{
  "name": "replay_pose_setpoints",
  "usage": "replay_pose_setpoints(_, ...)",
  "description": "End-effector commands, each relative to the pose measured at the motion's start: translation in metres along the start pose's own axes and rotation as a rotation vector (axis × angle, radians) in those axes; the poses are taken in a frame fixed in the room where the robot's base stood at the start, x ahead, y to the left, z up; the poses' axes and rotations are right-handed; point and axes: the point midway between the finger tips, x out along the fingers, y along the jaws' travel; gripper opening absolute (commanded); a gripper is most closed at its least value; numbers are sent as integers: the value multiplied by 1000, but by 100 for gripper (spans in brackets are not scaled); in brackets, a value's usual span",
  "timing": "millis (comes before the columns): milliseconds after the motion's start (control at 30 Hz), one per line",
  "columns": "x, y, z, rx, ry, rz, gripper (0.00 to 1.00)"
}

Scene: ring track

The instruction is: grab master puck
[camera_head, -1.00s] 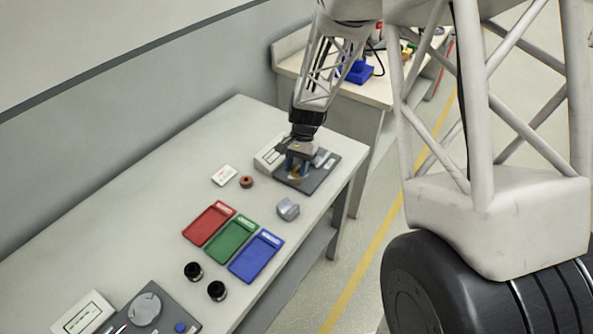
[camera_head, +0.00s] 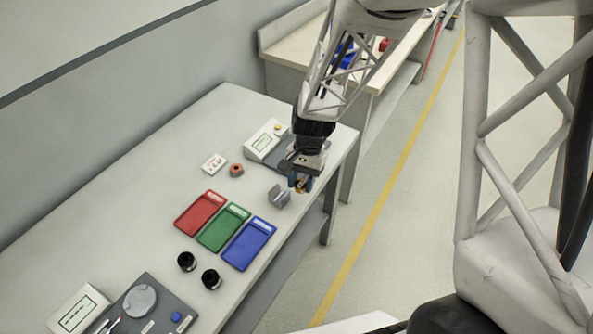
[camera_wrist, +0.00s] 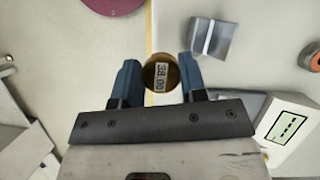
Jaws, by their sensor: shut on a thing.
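The master puck, a round brass-coloured piece, is between my gripper's blue fingers in the wrist view (camera_wrist: 151,79). A small pale label with dark digits shows on its face. My gripper (camera_head: 301,183) is shut on it and holds it near the table's right edge, clear of the dark gauge plate. In the wrist view my gripper (camera_wrist: 158,80) has one finger on each side of the puck. In the head view the puck (camera_head: 300,188) is small and partly hidden by the fingers.
The gauge station with a display (camera_head: 264,140) stands behind my gripper. A grey block (camera_head: 279,196) is close on its left. A ring with an orange centre (camera_head: 236,170), a white card (camera_head: 214,164) and red (camera_head: 200,213), green (camera_head: 223,228) and blue (camera_head: 248,244) trays lie further left.

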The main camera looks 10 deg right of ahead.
Motion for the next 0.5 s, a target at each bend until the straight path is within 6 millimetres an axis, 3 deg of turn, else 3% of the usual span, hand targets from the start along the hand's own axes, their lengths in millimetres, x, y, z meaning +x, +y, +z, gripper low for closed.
replay_pose_setpoints(500,4,14,17,0,1,0,10)
